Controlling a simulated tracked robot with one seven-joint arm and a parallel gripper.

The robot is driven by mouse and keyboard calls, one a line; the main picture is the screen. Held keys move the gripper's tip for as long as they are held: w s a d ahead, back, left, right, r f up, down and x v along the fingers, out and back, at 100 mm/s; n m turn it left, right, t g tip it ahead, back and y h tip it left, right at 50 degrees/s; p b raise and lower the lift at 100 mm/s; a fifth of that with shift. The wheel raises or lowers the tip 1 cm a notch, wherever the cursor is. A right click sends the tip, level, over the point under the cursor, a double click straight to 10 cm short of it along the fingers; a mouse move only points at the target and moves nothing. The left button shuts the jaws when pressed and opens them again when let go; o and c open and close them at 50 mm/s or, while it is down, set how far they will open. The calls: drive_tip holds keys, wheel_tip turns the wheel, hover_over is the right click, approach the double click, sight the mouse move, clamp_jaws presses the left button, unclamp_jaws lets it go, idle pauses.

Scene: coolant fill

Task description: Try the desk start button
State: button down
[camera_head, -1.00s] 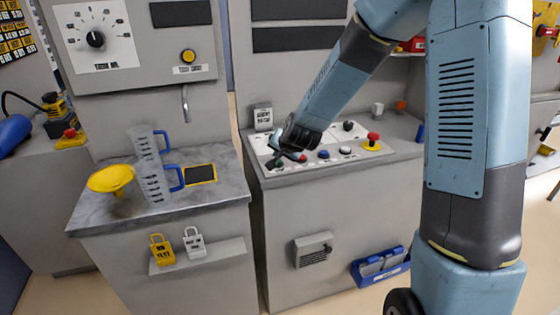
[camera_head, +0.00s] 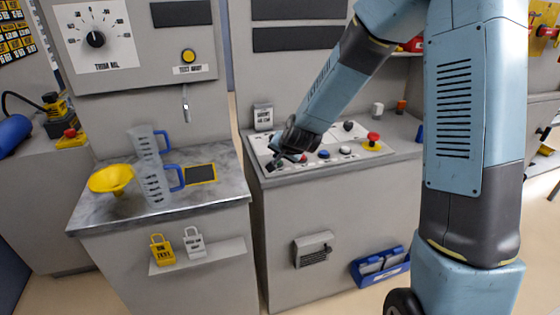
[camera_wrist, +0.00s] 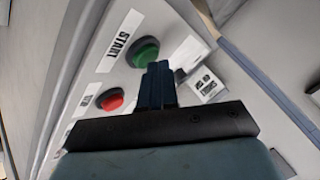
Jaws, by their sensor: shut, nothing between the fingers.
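The desk start button is green, beside a START label, in the wrist view (camera_wrist: 143,53). It sits on the pale sloped panel (camera_head: 332,153) of the right desk. In the head view my gripper hides it. My gripper (camera_wrist: 157,72) is shut and empty. Its fingertips overlap the lower right edge of the green button in the wrist view; I cannot tell whether they touch it. In the head view my gripper (camera_head: 271,164) is low at the panel's left end. A red button (camera_wrist: 111,100) is beside the green one.
Blue (camera_head: 323,154) and white (camera_head: 345,151) buttons and a red emergency stop (camera_head: 373,140) lie further right on the panel. A small labelled sign (camera_head: 263,117) stands behind my gripper. The left bench holds clear jugs (camera_head: 155,185) and a yellow funnel (camera_head: 110,179).

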sight(279, 162)
drive_tip(key=shift+f, duration=0.2)
idle(0.3)
drive_tip(key=shift+r, duration=0.95)
drive_tip(key=shift+r, duration=0.1)
drive_tip(key=shift+r, duration=2.4)
